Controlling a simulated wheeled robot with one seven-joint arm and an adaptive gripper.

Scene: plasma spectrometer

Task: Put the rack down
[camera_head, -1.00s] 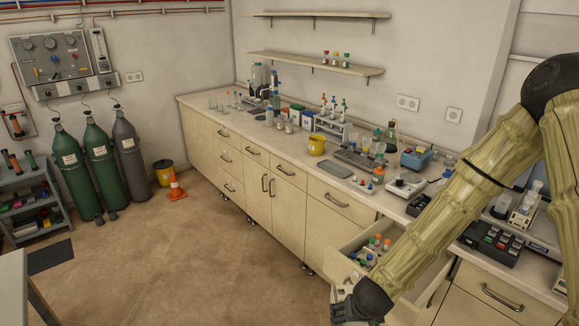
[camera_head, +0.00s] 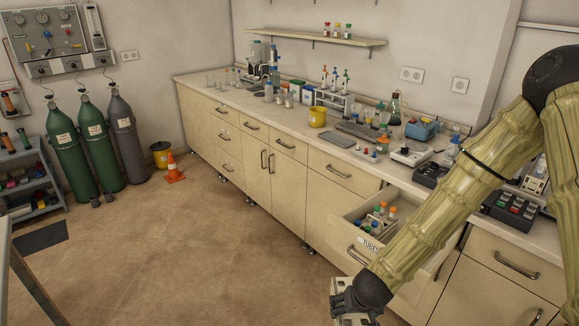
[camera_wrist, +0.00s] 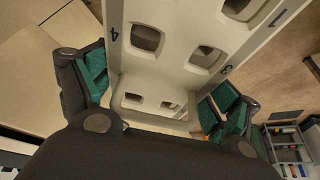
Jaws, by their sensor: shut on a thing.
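My gripper (camera_wrist: 160,92) is shut on a pale rack (camera_wrist: 175,62), with a teal-padded finger at each side of it. The rack has rows of square openings and the numbers 4 and 3 on its face. No tubes show in the openings that I see. In the head view, my gripper (camera_head: 358,298) is low at the bottom edge, in front of the cabinets. Only a small pale part of the rack (camera_head: 340,286) shows there; the rest is hidden or out of frame. I cannot tell what lies directly under the rack.
An open drawer (camera_head: 352,222) labelled for tubes holds several capped bottles or tubes, just behind my arm. The long counter (camera_head: 290,117) carries glassware, a yellow tub (camera_head: 317,117) and instruments. A table edge (camera_head: 40,292) shows at bottom left.

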